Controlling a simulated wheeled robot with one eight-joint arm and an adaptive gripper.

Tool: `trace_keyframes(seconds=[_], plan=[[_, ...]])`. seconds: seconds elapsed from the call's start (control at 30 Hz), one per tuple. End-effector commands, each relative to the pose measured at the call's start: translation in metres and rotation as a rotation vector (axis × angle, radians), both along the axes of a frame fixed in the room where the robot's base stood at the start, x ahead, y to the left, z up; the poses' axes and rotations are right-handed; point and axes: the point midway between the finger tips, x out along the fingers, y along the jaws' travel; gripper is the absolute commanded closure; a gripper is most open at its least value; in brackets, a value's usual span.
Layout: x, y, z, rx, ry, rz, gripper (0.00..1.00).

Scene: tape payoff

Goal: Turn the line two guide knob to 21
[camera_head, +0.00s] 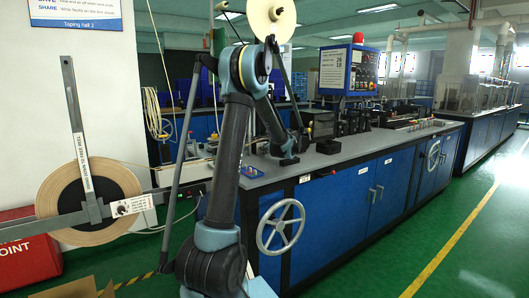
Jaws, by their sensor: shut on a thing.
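My arm rises in front of the workbench and bends down to its front edge. A small white label (304,179) sits left of the gripper, too small to read. At the left, another black knob (122,209) on a white scale plate sits on the grey bar beside the tape reel (122,184). No gripper is near that knob.
The bench (340,205) has blue doors and a grey handwheel (281,226) below the gripper. A blue control panel (347,70) with a white number card stands behind. A red box (25,262) is at the lower left. Green floor at the right is clear.

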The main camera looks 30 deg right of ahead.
Motion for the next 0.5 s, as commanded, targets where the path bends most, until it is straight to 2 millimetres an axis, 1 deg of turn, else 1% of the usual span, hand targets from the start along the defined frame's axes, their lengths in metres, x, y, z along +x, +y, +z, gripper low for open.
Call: trace_keyframes(seconds=[0.17,0.5], plan=[[0.0005,-0.0012,0.0,0.109,0.01,0.003,1.0],[0.0004,-0.0049,-0.0001,0.414,0.033,0.002,1.0]])
